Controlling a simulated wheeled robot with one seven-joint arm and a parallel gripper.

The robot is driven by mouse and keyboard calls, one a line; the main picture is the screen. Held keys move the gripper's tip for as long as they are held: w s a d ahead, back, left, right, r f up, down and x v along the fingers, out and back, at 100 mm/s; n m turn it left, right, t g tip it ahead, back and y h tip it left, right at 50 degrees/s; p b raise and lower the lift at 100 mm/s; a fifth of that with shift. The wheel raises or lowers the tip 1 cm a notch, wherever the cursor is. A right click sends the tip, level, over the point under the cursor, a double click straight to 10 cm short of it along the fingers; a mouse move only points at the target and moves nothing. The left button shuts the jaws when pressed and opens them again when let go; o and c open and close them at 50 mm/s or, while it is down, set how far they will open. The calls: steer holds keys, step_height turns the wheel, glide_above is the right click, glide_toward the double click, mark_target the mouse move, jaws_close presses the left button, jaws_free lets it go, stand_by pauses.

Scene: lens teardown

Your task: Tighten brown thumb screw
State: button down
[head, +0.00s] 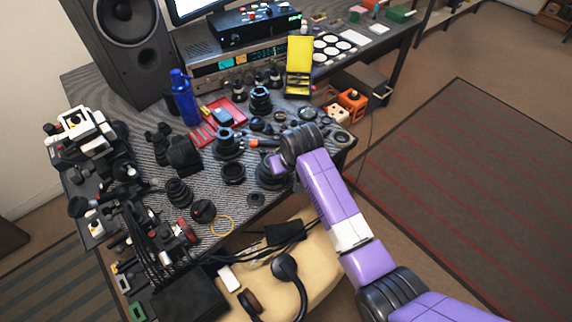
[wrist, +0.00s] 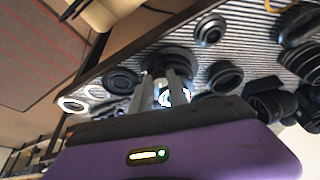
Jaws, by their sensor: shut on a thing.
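My gripper (wrist: 163,85) is low over the striped tabletop, its two grey fingers pointing at a black round lens part (wrist: 172,58). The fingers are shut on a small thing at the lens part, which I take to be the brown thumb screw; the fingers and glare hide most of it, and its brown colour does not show. In the head view, my gripper (head: 279,163) is at the front right of the table, above a black lens part (head: 270,181). My wrist hides the contact there.
Black lens rings and barrels stand close around, such as a ring (head: 233,173) and a stepped barrel (head: 228,143). A red tray (head: 232,113), a blue bottle (head: 184,97) and a yellow box (head: 299,56) stand further back. The table's front edge runs close to my gripper.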

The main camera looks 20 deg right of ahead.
steer(key=m, duration=0.1)
steer(key=m+h, duration=0.1)
steer(key=m+p, duration=0.1)
steer(key=shift+a+r+m, duration=0.1)
steer(key=shift+a+m, duration=0.15)
steer(key=shift+m, duration=0.05)
steer(key=shift+w+a+m+g+h, duration=0.1)
steer(key=shift+m+g+h, duration=0.35)
steer(key=shift+m, duration=0.95)
steer(key=shift+t+h, duration=0.25)
steer(key=c, duration=1.3)
jaws_free()
steer(key=shift+o, duration=0.2)
